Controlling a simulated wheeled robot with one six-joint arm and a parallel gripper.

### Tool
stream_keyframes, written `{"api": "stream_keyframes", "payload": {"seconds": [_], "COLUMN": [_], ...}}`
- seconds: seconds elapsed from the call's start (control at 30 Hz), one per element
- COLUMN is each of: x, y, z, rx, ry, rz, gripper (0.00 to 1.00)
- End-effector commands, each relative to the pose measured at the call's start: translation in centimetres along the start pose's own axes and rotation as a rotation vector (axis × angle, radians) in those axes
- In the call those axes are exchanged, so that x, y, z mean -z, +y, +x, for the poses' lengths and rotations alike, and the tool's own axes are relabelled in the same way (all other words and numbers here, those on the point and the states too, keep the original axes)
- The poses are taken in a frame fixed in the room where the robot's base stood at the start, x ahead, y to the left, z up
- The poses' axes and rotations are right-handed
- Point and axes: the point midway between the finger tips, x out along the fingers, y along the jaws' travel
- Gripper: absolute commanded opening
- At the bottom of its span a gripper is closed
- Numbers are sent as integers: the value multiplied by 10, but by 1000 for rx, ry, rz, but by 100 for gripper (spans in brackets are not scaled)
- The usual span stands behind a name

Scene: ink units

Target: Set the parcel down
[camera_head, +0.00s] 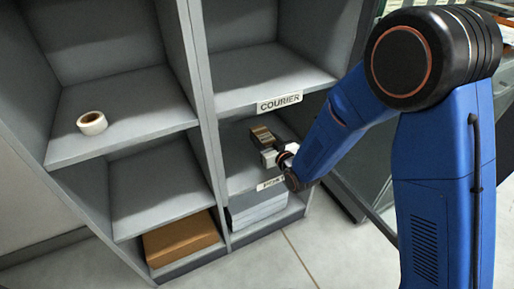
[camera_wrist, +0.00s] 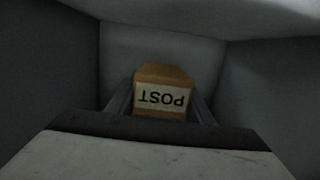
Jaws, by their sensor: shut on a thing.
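The parcel (camera_wrist: 163,76) is a small brown box with a white label reading POST, upside down in the wrist view. My gripper (camera_wrist: 160,112) is shut on it, with a finger on each side. In the head view the parcel (camera_head: 262,135) and my gripper (camera_head: 270,152) are inside the right column's middle compartment, above its shelf (camera_head: 238,180). That compartment is under the COURIER label (camera_head: 280,103). A label at its front edge, partly hidden by my arm, seems to read POST (camera_head: 270,184). I cannot tell whether the parcel touches the shelf.
A brown box (camera_head: 180,238) lies in the bottom left compartment, and a grey stack (camera_head: 255,208) in the bottom right one. The COURIER compartment looks empty. Side walls flank my gripper.

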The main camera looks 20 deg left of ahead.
Motion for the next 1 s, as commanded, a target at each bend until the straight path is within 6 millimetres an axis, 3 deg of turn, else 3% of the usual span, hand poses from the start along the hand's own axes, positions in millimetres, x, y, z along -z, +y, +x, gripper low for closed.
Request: {"api": "stream_keyframes", "payload": {"seconds": [0.2,0.47,0.77,1.0], "x": [-32,-45,-78,-81], "y": [0,0,0,0], "z": [5,7,12,12], "rx": [0,0,0,0], "ry": [-2,-1,-2,1], "rz": [0,0,0,0], "gripper": [14,14,14,14]}}
